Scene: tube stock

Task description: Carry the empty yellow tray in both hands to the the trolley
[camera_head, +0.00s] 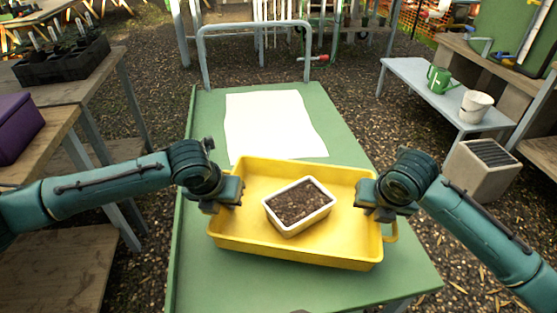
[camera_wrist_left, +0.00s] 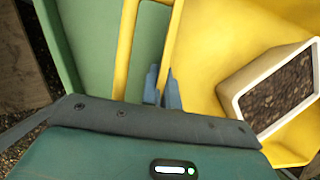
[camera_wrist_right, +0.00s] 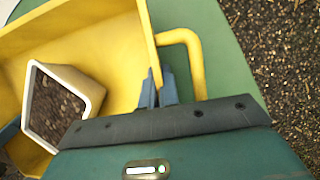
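The yellow tray (camera_head: 300,253) sits on or just above the green top of the trolley (camera_head: 345,135); I cannot tell which. It is not empty: a white-rimmed container of brown soil (camera_head: 299,206) is inside it. My left gripper (camera_head: 226,199) is shut on the tray's left wall. In the left wrist view, its fingers (camera_wrist_left: 163,88) are on both sides of that wall, beside the handle loop. My right gripper (camera_head: 372,200) is shut on the right wall. In the right wrist view, its fingers (camera_wrist_right: 158,88) straddle that wall beside the yellow handle (camera_wrist_right: 190,55).
A white sheet (camera_head: 270,125) lies on the green top behind the tray. A grey rail (camera_head: 254,26) rises at the far end. Wooden benches (camera_head: 70,85) stand at left. A grey bench (camera_head: 440,92) with a green watering can (camera_head: 440,79) and white pot (camera_head: 475,106) stands at right.

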